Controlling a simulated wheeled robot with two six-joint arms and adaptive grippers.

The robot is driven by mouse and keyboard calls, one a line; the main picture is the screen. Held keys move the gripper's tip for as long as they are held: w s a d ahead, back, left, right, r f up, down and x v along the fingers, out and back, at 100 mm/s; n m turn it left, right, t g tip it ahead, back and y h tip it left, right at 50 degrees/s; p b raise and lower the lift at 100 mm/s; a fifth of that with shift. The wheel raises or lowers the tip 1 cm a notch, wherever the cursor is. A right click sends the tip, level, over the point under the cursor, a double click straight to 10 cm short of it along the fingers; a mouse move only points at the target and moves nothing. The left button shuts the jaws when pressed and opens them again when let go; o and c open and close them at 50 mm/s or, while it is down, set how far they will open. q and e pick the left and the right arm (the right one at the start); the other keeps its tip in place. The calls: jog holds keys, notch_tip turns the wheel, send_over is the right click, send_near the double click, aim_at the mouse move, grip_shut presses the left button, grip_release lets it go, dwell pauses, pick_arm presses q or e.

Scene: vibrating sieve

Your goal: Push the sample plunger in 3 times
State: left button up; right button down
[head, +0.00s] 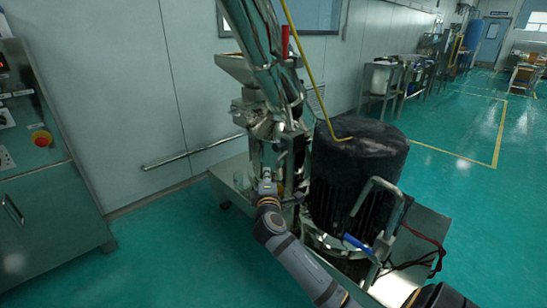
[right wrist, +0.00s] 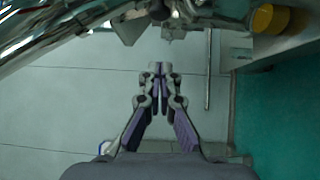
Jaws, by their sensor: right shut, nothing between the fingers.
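The sieve machine (head: 262,125) is a shiny metal assembly with pipes, beside a dark motor-like drum (head: 350,165). My right gripper (head: 267,180) is in front of the machine's lower metal fittings, pointing at them. In the right wrist view its fingers (right wrist: 160,72) are shut together with nothing between them. Metal fittings (right wrist: 160,10) show just beyond the fingertips; I cannot tell which one is the sample plunger, or whether the fingers touch it. A yellow round part (right wrist: 270,18) is to the upper right. My left gripper is not in view.
A control cabinet (head: 45,150) with a red emergency button (head: 41,138) stands at the left. Green floor (head: 170,270) is open at the front left.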

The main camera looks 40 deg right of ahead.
jog(key=shift+w, duration=0.1)
send_near(273, 147)
jog(key=w+a, duration=0.1)
jog(key=w, duration=0.2)
jog(key=d, duration=0.2)
jog(key=w+d, duration=0.1)
jog(key=d, duration=0.1)
jog(key=shift+w+b, duration=0.2)
jog(key=shift+b, duration=0.2)
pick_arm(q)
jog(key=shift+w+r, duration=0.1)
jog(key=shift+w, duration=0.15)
pick_arm(e)
jog(key=shift+d, duration=0.1)
